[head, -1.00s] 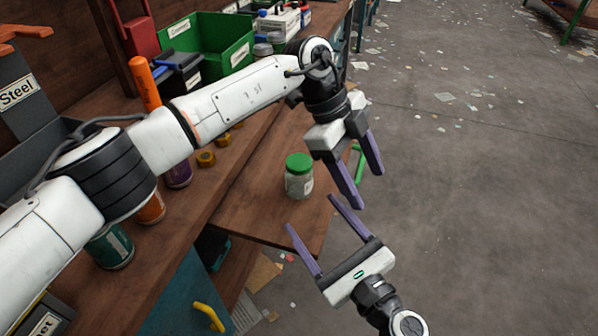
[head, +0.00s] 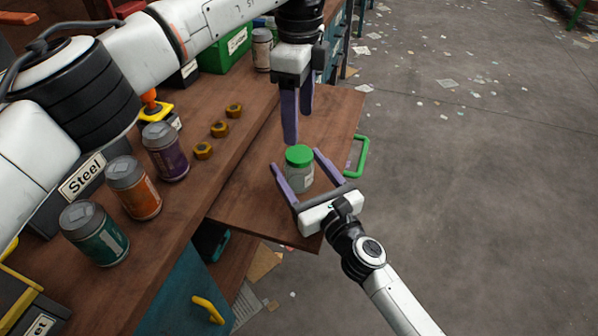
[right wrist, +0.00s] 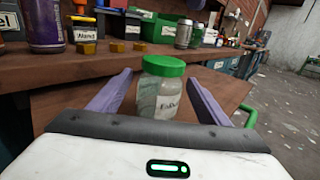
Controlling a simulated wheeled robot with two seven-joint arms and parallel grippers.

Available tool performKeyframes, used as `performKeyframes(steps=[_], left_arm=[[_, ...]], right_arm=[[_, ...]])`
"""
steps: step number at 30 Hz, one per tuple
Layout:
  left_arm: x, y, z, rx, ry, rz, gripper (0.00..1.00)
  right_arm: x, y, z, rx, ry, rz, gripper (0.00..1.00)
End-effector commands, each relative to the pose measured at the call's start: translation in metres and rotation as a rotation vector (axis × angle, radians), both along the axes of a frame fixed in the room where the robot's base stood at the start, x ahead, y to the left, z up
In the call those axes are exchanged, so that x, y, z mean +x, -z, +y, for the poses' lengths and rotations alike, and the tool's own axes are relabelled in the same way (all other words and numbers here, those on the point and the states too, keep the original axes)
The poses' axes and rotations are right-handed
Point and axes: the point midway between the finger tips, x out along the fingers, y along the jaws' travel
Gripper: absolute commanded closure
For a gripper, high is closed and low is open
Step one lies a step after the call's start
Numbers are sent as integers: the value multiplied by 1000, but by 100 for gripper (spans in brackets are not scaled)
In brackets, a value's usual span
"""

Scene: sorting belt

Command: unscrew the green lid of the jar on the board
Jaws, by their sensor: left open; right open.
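The jar (head: 300,178) is clear with a pale label and stands upright on the pull-out board (head: 245,205). Its green lid (head: 299,155) is on top. In the right wrist view the jar (right wrist: 156,100) stands between my fingers, with its lid (right wrist: 163,66) above them. My right gripper (head: 297,160) is open, one finger on each side of the jar, with gaps visible. My left gripper (head: 298,128) is open and empty, pointing down above and just behind the lid.
A green handle (head: 357,156) is at the board's right edge. Several cans, including an orange one (head: 136,188), and brass nuts (head: 219,129) stand on the bench to the left. A green bin (head: 228,45) is at the back. Open floor lies right.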

Motion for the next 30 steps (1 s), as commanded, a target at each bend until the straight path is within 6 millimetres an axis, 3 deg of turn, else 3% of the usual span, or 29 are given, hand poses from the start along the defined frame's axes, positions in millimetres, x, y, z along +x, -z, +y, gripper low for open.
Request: performKeyframes(steps=[13,25,30], left_arm=[[0,0,0,-1,1,0,38],[0,0,0,-1,2,0,38],[0,0,0,-1,80,0,38]], right_arm=[[10,0,5,-1,0,0,32],[10,0,5,-1,0,0,99],[9,0,5,-1,0,0,100]])
